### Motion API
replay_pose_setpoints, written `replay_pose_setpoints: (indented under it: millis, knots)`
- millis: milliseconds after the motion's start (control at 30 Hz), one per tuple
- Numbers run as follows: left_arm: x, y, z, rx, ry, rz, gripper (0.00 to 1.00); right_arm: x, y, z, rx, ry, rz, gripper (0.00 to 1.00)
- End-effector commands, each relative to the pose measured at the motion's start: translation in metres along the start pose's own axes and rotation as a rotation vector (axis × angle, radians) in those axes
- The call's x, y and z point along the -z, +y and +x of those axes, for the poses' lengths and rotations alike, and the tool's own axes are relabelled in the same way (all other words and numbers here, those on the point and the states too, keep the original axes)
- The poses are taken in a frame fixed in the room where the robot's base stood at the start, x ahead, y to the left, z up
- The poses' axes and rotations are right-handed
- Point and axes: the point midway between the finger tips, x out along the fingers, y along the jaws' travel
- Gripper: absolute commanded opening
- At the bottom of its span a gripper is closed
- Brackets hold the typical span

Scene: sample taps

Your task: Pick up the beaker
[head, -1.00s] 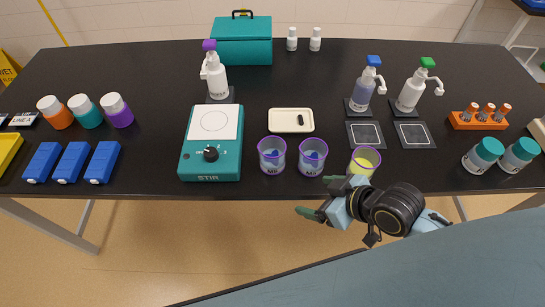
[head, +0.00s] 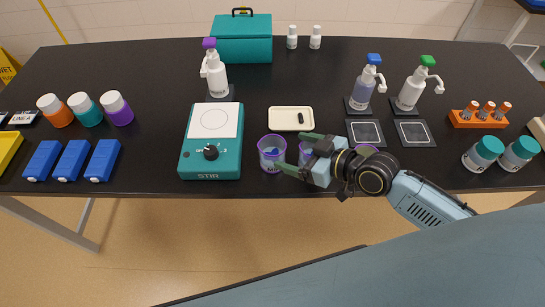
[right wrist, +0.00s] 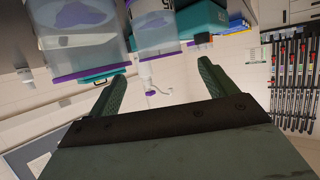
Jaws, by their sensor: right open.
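Three clear beakers with purple rims stand along the table's front edge. The left beaker (head: 271,154) holds bluish liquid and is upright beside the stirrer. The middle beaker (head: 305,151) is largely hidden by my right gripper. The right beaker (head: 366,149) is mostly hidden behind my right arm; only part of its rim shows. My right gripper (head: 288,151) is open, its fingers pointing left toward the left beaker, with nothing visibly between them. In the right wrist view the open fingers (right wrist: 162,70) lie near two beakers (right wrist: 76,30) at the upper left. My left gripper is out of view.
The teal stirrer (head: 211,165) stands left of the beakers. A cream tray (head: 280,120) lies behind them. Pump bottles stand on pads behind, including a blue-topped one (head: 362,94). An orange rack (head: 465,122) and teal-capped jars (head: 482,154) are at right.

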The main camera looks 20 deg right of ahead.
Motion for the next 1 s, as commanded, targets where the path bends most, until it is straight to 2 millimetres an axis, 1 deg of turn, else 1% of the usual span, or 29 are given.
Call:
replay_pose_setpoints:
  millis: [33,167,233,400,500,600,800,867,1000]
  knots:
    - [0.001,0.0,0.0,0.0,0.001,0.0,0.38,0.001,0.0,0.005,0.0,0.002,0.0,0.84]
    - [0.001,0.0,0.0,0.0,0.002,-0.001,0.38,0.001,0.0,0.012,0.0,0.0,-0.001,0.84]
    - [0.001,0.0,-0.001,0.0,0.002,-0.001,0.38,0.001,0.0,0.019,0.001,0.001,0.0,0.84]
    - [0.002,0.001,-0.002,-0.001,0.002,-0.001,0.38,0.002,-0.001,0.045,0.001,0.002,0.002,0.84]
    - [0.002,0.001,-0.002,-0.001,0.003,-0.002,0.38,0.001,0.0,0.056,0.0,0.001,0.0,0.84]
    - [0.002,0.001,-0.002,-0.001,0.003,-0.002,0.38,0.0,-0.001,0.061,0.001,-0.001,-0.001,0.84]
    - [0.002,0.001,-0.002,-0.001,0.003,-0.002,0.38,0.0,-0.001,0.061,0.001,-0.002,-0.002,0.84]
    - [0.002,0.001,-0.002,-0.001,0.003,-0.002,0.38,0.0,-0.001,0.061,0.001,-0.002,-0.001,0.78]
    - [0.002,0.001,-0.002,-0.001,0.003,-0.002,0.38,0.0,-0.001,0.061,0.0,-0.002,-0.001,0.59]
